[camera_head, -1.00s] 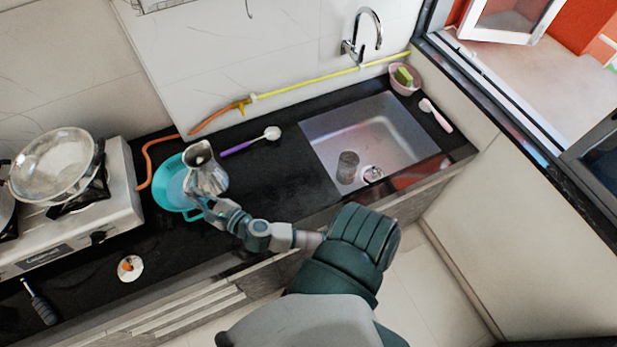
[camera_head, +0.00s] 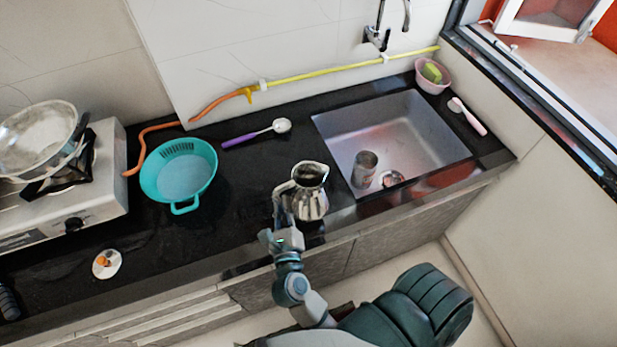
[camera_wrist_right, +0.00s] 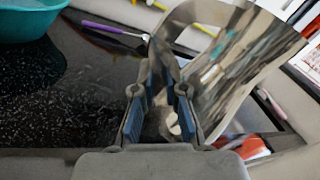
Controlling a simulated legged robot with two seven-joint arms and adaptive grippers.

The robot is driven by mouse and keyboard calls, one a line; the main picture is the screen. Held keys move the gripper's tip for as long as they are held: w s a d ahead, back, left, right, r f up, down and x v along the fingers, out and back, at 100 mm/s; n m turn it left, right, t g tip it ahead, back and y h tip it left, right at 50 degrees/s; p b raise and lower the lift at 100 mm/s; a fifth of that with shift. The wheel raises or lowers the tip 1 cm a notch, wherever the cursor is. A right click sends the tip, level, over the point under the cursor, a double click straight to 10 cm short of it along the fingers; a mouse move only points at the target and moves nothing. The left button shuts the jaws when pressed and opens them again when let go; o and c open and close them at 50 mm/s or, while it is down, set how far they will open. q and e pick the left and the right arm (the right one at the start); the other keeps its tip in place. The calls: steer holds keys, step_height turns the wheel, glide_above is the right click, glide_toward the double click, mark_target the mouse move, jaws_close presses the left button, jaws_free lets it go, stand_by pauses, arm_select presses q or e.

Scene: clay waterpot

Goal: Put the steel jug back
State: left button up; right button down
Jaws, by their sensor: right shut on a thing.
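The steel jug (camera_head: 309,196) is upright over the black counter, just left of the sink, in the head view. My right gripper (camera_head: 284,212) is shut on the jug at its handle side, on the jug's left. In the right wrist view the shiny jug (camera_wrist_right: 235,75) fills the upper right, with its handle between the blue-padded fingers of my right gripper (camera_wrist_right: 160,95). I cannot tell whether the jug's base touches the counter. My left gripper is not in view.
A teal colander (camera_head: 181,170) stands left on the counter (camera_head: 240,230). A purple-handled spoon (camera_head: 255,133) lies behind. The sink (camera_head: 395,135) holds a metal cup (camera_head: 364,168). A stove (camera_head: 95,200) with a pan (camera_head: 38,140) is at far left. The counter between colander and jug is clear.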

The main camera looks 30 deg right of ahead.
steer(key=w+d+f, duration=0.1)
steer(key=w+d, duration=0.2)
steer(key=w, duration=0.1)
steer(key=w+d+f, duration=0.2)
steer(key=w+d, duration=0.1)
steer(key=w, duration=0.1)
steer(key=w+d+f+b, duration=0.1)
steer(key=w+d, duration=0.2)
steer(key=w, duration=0.1)
steer(key=shift+w+d+f, duration=0.1)
steer(key=shift+w+f, duration=0.2)
steer(key=shift+f, duration=0.05)
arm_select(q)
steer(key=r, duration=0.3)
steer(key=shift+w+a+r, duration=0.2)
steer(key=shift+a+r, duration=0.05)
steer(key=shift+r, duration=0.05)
arm_select(e)
steer(key=shift+w+a, duration=0.2)
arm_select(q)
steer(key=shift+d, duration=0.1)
arm_select(e)
steer(key=shift+d, duration=0.1)
